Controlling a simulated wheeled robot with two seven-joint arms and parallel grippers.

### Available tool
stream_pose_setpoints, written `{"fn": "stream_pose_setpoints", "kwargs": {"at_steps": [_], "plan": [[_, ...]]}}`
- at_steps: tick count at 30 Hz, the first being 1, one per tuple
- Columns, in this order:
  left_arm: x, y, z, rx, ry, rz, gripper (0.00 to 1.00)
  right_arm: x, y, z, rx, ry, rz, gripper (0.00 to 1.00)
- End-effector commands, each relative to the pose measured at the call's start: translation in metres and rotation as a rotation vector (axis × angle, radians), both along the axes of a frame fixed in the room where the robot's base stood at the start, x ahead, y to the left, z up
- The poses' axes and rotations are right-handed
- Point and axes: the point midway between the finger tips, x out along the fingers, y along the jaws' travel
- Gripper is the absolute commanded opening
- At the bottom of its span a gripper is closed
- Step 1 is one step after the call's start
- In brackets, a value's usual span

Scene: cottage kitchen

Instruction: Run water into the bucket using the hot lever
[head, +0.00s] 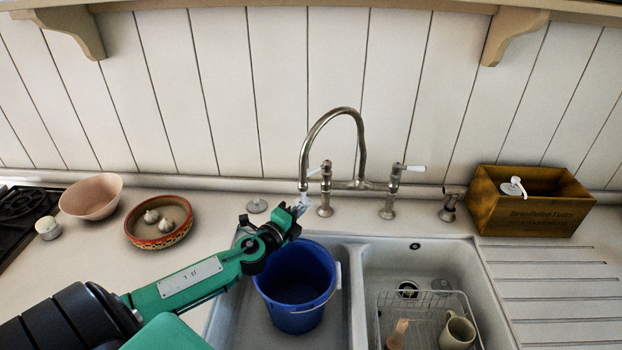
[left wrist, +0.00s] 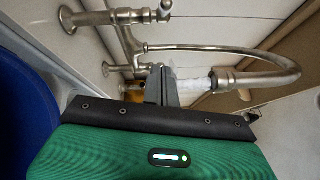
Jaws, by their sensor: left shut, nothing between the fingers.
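The blue bucket (head: 292,317) stands upright in the left sink basin, under the spout. It also shows at the left wrist view's left edge (left wrist: 22,125). The steel faucet (head: 361,135) arches above it. Its left lever (head: 315,170), beside a red mark, is white-handled and points left. The right lever (head: 414,168) points right. My left gripper (head: 298,207) is shut and empty, by the spout mouth and just below the left lever; contact cannot be told. A pale, water-like streak (left wrist: 187,82) leaves the spout (left wrist: 226,80) and passes behind my fingers (left wrist: 162,85). The bucket's bottom is dark.
The right basin holds a wire rack (head: 400,300) with a mug (head: 457,333). A wooden box (head: 530,212) stands at the right, above the ridged drainboard. A patterned bowl (head: 160,240) with garlic and a pink bowl (head: 91,197) stand left, behind my left arm.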

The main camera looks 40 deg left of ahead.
Motion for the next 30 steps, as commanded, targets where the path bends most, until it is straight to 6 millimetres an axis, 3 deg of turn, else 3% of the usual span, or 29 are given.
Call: {"fn": "stream_pose_setpoints", "kwargs": {"at_steps": [15,21,30], "plan": [[0.076,-0.002,0.007,-0.002,-0.001,0.001,0.00,0.000,0.001,0.029,0.000,-0.001,0.000,0.41],[0.081,0.026,0.010,0.000,0.000,0.001,0.00,0.000,0.001,0.030,0.001,0.000,-0.001,0.41],[0.083,0.036,0.011,-0.002,0.001,0.000,0.00,0.001,0.001,0.031,0.001,-0.001,-0.001,0.41]]}}
